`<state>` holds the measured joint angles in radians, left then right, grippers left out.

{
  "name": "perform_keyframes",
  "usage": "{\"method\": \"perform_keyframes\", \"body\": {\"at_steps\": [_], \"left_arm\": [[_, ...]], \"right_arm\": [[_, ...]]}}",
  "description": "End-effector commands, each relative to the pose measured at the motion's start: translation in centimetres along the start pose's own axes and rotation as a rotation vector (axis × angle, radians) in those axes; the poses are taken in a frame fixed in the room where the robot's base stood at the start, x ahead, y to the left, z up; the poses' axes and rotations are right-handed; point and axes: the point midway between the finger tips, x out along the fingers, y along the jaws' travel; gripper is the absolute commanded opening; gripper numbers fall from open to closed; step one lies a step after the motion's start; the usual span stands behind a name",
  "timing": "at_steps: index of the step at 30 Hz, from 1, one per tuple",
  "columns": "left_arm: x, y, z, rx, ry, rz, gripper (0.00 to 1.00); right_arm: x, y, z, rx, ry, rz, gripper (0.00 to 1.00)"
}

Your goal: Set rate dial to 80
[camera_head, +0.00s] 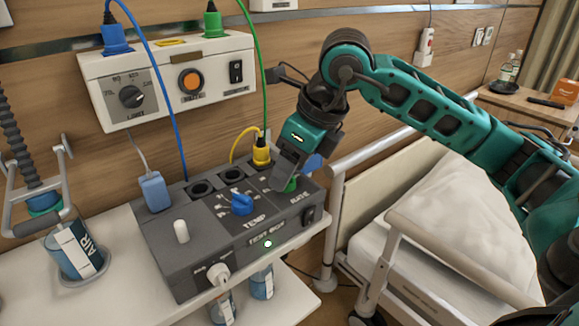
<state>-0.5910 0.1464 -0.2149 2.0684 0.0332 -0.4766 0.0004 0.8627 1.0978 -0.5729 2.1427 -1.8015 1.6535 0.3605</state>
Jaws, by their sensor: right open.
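The grey control box (190,262) stands on the white bedside surface. A blue dial (241,203) sits above the TEMP label on its sloped top. My right gripper (284,180) is open and reaches down from above at this green knob. I cannot tell whether its fingers touch the knob, and its pointer and scale are hidden. My left gripper is not in view.
A yellow plug (261,153) with its cable stands close behind my right gripper. A wall box (166,80) has a black dial, an orange button and a rocker switch. Blue and green cables hang nearby. The bed rail (350,160) is to the right.

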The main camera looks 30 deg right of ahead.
Motion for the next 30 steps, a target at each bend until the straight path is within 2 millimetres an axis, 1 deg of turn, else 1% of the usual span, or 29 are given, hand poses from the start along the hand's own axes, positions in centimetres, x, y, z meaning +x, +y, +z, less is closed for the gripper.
{"method": "perform_keyframes", "body": {"at_steps": [1, 5, 9, 12, 15, 18, 21, 25, 30], "left_arm": [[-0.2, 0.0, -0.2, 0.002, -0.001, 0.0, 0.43], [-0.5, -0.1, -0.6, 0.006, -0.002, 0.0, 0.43], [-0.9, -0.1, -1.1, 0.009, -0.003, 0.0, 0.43], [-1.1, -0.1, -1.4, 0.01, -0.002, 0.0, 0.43], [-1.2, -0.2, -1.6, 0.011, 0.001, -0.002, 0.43], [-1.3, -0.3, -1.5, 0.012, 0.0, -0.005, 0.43], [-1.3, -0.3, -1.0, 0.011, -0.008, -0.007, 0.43], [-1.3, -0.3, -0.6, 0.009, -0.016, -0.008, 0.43], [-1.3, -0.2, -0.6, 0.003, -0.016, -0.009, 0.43]], "right_arm": [[-1.0, -0.1, 0.1, 0.0, -0.004, -0.004, 0.58], [-3.8, -0.1, 0.2, -0.001, -0.006, -0.005, 0.58], [-7.0, -0.1, 0.2, 0.0, -0.006, -0.005, 0.58], [-9.0, 0.0, 0.2, 0.0, -0.005, -0.004, 0.58], [-10.5, 0.0, 0.1, -0.001, -0.003, -0.003, 0.58], [-11.4, 0.0, 0.1, -0.001, -0.002, -0.002, 0.58], [-11.9, 0.0, 0.0, 0.0, -0.002, -0.002, 0.58], [-12.0, 0.0, 0.0, 0.0, -0.001, -0.002, 0.58], [-12.0, 0.0, 0.0, 0.0, -0.001, -0.002, 0.58]]}}
